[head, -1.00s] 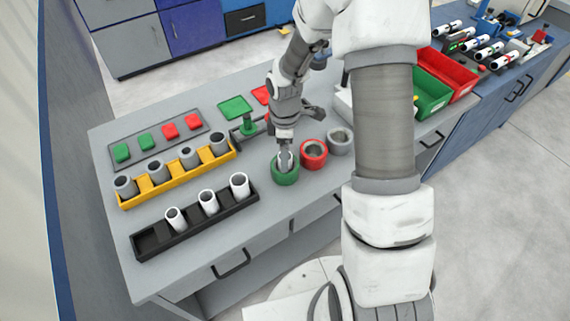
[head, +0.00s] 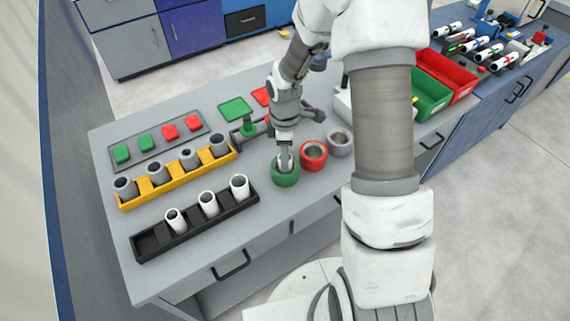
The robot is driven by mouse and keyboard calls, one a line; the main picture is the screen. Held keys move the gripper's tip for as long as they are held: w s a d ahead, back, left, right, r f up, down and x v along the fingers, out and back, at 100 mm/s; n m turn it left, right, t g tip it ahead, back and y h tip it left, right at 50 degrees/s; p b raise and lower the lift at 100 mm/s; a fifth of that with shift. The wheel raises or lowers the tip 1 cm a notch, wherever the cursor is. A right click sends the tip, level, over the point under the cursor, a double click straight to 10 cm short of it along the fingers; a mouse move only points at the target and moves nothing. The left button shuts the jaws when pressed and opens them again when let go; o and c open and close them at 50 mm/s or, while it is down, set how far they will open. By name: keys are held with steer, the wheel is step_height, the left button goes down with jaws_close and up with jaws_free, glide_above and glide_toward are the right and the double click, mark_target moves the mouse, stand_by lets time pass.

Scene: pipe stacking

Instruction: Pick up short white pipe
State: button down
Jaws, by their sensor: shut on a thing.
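My gripper (head: 284,160) points down into the green ring (head: 286,178) on the grey table. It is shut on a pale piece inside the ring, which looks like a short white pipe; the fingers and the ring's rim hide most of it. White pipes (head: 176,220), (head: 208,204) and (head: 240,187) stand upright in the black tray (head: 152,243), whose left end is empty.
A red ring (head: 314,154) and a grey ring (head: 340,141) stand close to the right of the green ring. A yellow tray (head: 160,190) holds several grey pipes. Behind it, a grey tray (head: 117,162) carries green and red blocks. The table front is clear.

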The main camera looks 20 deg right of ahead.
steer(key=shift+r, duration=0.1)
steer(key=shift+r, duration=0.5)
steer(key=r, duration=0.3)
steer(key=shift+s+d+r, duration=0.2)
steer(key=shift+d+r, duration=0.1)
steer(key=shift+d, duration=0.1)
steer(key=s+d+r+p, duration=0.1)
steer(key=s+d+r, duration=0.4)
steer(key=d, duration=0.4)
steer(key=shift+s+r, duration=0.35)
steer(key=shift+r, duration=0.3)
steer(key=shift+w, duration=0.1)
